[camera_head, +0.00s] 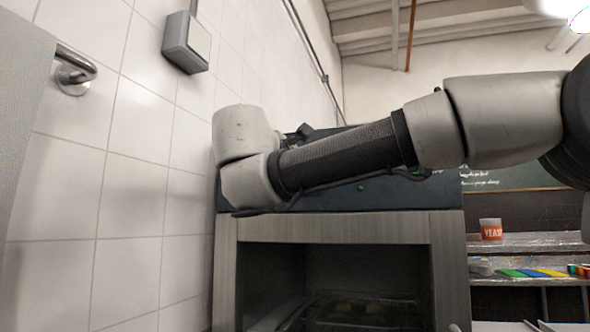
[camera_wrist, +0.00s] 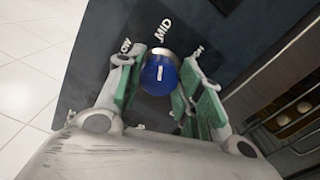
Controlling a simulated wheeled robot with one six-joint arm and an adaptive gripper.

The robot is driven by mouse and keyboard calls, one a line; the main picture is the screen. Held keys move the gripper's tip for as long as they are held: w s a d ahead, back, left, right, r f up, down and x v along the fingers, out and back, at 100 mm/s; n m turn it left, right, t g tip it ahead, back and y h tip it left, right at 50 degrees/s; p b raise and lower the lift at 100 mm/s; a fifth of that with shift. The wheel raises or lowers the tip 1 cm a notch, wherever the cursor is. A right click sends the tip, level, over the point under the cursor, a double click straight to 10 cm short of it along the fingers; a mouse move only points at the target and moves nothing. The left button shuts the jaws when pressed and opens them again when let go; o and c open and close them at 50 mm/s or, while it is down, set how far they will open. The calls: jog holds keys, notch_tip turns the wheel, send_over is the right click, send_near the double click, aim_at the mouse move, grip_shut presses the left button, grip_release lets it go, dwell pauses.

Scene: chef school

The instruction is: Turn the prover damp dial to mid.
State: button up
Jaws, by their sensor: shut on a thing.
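The prover damp dial (camera_wrist: 160,75) is a blue knob with a short white mark, set on a dark panel (camera_wrist: 120,35). The white mark stands nearly upright in the wrist view, roughly in line with the MID label (camera_wrist: 165,28). The LOW label (camera_wrist: 126,46) is to the left; another label at the right is partly covered. My gripper (camera_wrist: 162,68) is shut on the dial, its green-padded fingers on either side. In the head view my arm hides the dial and the gripper. The prover's dark control panel (camera_head: 400,195) shows there above its steel frame (camera_head: 350,227).
Trays with pale rounds (camera_head: 345,307) sit inside the prover. A tiled wall (camera_head: 130,190) with a grey box (camera_head: 186,43) stands close on the left. A yeast tub (camera_head: 491,229) and coloured items (camera_head: 535,273) are on shelves at the right.

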jog(key=o, duration=1)
jog(key=v, duration=1.2)
